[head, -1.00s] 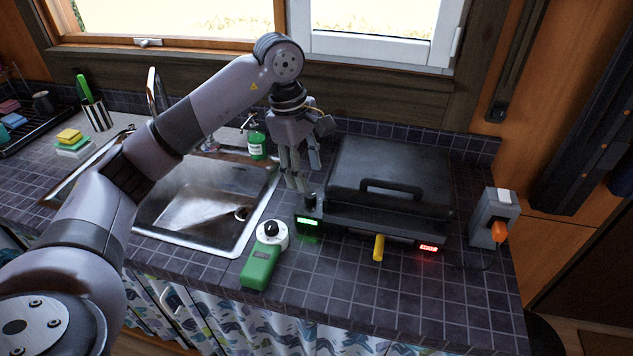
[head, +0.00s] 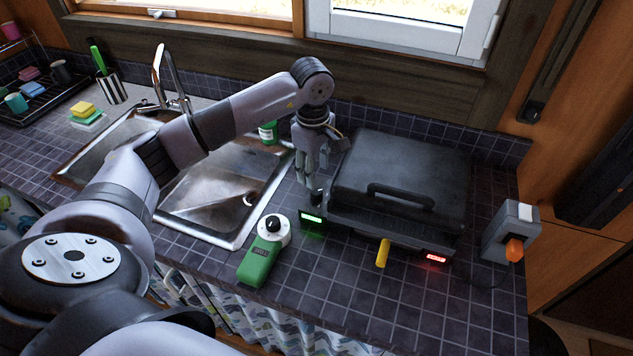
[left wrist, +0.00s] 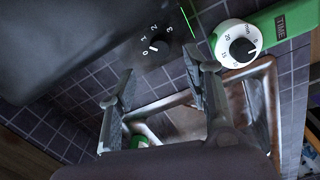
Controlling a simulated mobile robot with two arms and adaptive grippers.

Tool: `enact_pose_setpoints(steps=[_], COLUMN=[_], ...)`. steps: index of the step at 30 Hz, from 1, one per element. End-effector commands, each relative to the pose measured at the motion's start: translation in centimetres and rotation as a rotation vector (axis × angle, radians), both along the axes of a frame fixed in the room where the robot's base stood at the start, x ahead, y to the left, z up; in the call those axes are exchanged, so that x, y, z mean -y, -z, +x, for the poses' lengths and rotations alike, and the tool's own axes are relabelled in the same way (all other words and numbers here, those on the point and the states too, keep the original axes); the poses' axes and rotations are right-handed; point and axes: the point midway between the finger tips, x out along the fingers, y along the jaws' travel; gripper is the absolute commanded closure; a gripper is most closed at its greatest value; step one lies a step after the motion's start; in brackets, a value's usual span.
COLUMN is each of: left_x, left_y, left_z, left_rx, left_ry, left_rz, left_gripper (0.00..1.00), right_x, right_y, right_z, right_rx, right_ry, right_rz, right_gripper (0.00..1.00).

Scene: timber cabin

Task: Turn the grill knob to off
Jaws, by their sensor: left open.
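The grill (head: 425,170) is a dark closed press on the tiled counter. Its black knob (head: 315,196) stands at the left front corner beside the lid. In the left wrist view the knob (left wrist: 159,47) sits inside a dial marked 0 to 3, and its white mark appears to be on the side near 0. My left gripper (head: 311,180) is open, pointing down just behind and above the knob. In the left wrist view its two fingers (left wrist: 160,72) are spread and empty, with the knob beyond their tips. My right gripper is not in view.
A green timer with a white dial (head: 261,258) lies in front of the sink (head: 205,205). A yellow lever (head: 383,252) sticks out at the grill's front. A grey box with an orange switch (head: 510,235) stands at the right.

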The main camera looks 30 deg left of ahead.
Motion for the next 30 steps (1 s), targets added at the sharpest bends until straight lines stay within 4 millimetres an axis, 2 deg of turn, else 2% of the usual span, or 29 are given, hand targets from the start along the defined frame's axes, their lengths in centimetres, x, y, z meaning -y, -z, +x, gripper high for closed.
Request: enact_pose_setpoints(steps=[1, 6, 12, 23, 30], left_x=[0.1, 0.1, 0.1, 0.1, 0.1], left_y=[0.9, 4.1, 6.4, 7.0, 7.0], left_z=[-0.1, 0.0, 0.2, 0.3, 0.3], left_rx=[-0.006, -0.004, -0.001, 0.001, 0.001], left_ry=[0.0, 0.0, 0.001, 0.001, 0.001], left_rz=[0.0, 0.0, -0.001, 0.0, 0.0], left_gripper=[0.55, 0.55, 0.55, 0.55, 0.7], right_x=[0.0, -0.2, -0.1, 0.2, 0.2], right_y=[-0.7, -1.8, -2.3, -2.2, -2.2], right_z=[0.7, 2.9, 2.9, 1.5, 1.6], right_rx=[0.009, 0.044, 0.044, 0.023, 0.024], right_ry=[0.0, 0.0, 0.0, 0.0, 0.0], right_rz=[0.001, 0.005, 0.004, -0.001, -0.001], right_gripper=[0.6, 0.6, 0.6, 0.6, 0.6])
